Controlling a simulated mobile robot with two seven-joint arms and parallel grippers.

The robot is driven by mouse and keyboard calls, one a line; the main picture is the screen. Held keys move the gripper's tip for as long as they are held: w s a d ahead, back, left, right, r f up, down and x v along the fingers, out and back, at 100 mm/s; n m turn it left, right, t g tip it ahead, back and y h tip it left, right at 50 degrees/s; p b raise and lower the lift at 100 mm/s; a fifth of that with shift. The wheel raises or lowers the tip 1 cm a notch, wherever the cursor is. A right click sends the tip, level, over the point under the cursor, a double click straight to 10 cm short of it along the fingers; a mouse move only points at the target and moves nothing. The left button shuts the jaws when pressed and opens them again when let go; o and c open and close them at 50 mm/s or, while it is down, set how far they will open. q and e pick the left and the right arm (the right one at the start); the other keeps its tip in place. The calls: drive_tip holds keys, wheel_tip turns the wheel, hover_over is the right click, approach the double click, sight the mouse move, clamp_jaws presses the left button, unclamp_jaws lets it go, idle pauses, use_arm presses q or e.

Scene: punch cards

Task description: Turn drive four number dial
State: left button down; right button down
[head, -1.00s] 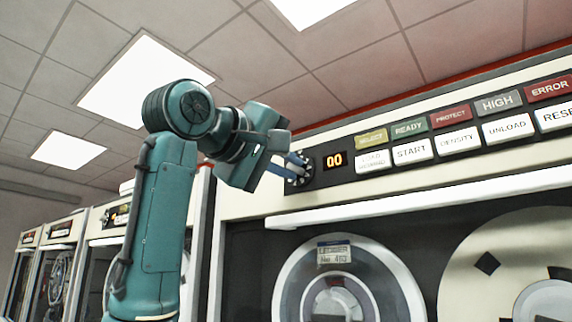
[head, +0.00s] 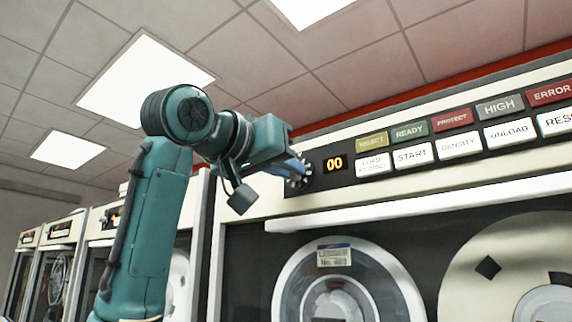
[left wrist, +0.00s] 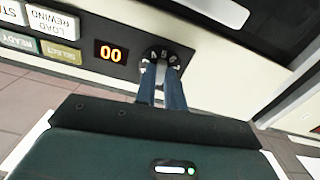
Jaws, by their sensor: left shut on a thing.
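The number dial (head: 299,173) is a small dark round knob with pale markings, on the black strip at the left end of the tape drive's control panel. It also shows in the left wrist view (left wrist: 166,53), partly hidden by the fingers. The orange display (head: 334,163) beside it reads 00, also in the left wrist view (left wrist: 111,54). My left gripper (head: 296,171) reaches the dial from the left; its blue fingers (left wrist: 162,88) are close together, shut on the dial. My right gripper is not in view.
A row of coloured lamps and white buttons, such as START (head: 413,154), runs right of the display. A white ledge (head: 400,207) juts out below the panel, above a tape reel (head: 290,285). Other drives (head: 60,250) stand at the far left.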

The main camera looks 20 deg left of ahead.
use_arm(q)
drive_tip(key=shift+m, duration=0.6)
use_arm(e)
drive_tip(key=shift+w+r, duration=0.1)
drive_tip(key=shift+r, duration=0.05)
use_arm(q)
drive_tip(key=c, duration=1.5)
unclamp_jaws()
drive_tip(key=shift+s, duration=0.1)
